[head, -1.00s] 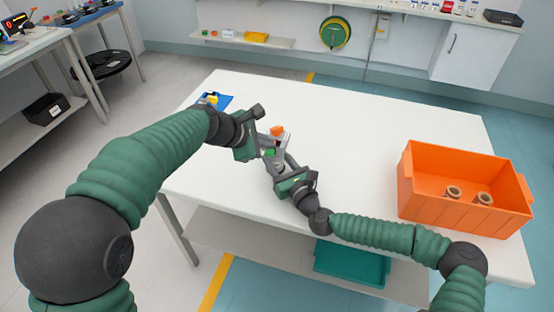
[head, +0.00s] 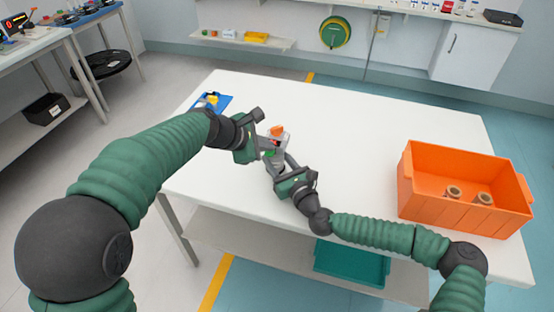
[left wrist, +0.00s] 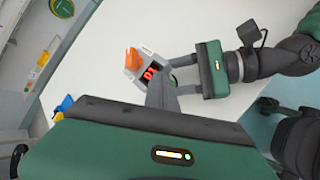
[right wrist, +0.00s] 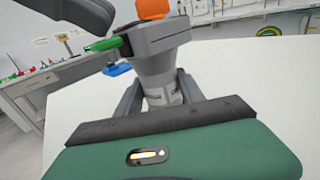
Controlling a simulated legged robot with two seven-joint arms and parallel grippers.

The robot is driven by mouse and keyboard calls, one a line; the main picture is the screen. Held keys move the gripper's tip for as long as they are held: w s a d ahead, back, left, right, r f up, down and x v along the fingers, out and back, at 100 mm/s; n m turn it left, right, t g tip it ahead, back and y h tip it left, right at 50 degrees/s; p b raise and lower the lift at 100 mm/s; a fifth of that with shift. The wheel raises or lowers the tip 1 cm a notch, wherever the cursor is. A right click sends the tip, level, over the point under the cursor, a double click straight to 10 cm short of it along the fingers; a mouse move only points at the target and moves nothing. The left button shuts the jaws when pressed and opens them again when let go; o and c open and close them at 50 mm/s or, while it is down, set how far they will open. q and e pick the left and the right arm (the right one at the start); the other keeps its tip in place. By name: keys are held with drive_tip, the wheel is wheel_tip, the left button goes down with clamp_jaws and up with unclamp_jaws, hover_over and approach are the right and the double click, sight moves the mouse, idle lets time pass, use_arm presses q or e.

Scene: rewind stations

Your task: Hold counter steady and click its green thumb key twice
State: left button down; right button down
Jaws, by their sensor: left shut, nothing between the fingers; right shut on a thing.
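The counter (head: 279,143) is a grey device with an orange top (head: 277,130), a pale stem and a green thumb key (right wrist: 103,44) on its side. Its red-lit display (left wrist: 150,73) shows in the left wrist view; I cannot read it surely. My right gripper (right wrist: 160,98) is shut around the counter's stem and holds it upright over the table. My left gripper (left wrist: 160,92) is shut and empty, close beside the counter on the key's side. In the right wrist view its dark fingers (right wrist: 58,44) are near the key, and I see a small gap.
The white table (head: 370,130) is mostly clear. An orange crate (head: 417,196) with two spools stands at right. A teal bin (head: 350,265) sits on the shelf below.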

sight(267, 154)
use_arm(q)
drive_tip(key=shift+f, duration=0.25)
idle(0.3)
drive_tip(key=shift+r, duration=0.65)
drive_tip(key=shift+r, duration=0.1)
wheel_tip(267, 154, up, 6)
drive_tip(key=shift+f, duration=0.1)
idle(0.3)
idle(0.4)
use_arm(e)
drive_tip(key=c, duration=0.6)
unclamp_jaws()
drive_tip(key=shift+c, duration=0.2)
